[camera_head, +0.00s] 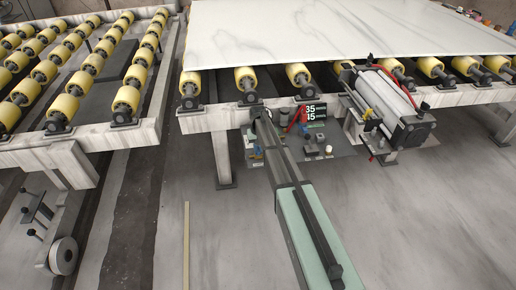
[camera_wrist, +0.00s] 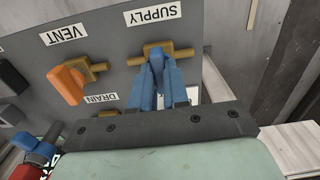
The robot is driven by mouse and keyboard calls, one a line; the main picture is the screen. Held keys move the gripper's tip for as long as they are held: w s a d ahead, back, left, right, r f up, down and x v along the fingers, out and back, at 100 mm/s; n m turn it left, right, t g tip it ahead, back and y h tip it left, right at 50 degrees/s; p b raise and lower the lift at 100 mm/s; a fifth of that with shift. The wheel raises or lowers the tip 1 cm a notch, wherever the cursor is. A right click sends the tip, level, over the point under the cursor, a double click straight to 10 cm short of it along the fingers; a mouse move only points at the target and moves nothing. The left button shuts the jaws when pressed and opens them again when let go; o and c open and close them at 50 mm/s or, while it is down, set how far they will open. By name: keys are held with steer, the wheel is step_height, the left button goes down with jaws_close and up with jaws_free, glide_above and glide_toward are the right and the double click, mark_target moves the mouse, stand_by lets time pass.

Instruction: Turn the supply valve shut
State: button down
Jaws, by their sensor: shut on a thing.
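The supply valve shows in the wrist view as a brass body (camera_wrist: 184,53) with a blue handle (camera_wrist: 157,66), under an upside-down SUPPLY label (camera_wrist: 153,14) on a grey panel (camera_wrist: 112,55). My gripper (camera_wrist: 160,80) is shut on the blue handle, with a finger on either side of it. The fingers hide part of the handle, and the handle's exact angle is hard to read. In the head view my gripper (camera_head: 258,113) reaches in at the front beam of the roller table, and the valve itself cannot be made out there.
An orange vent handle (camera_wrist: 67,84) sits left of the supply valve, with a DRAIN label (camera_wrist: 101,99) nearby. In the head view a display (camera_head: 315,112) and a cylinder unit (camera_head: 388,97) stand right of my arm. A white slab (camera_head: 330,35) lies on yellow rollers above.

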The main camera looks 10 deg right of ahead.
steer(key=c, duration=1.1)
jaws_free()
step_height(320, 180, up, 14)
steer(key=shift+f, duration=0.1)
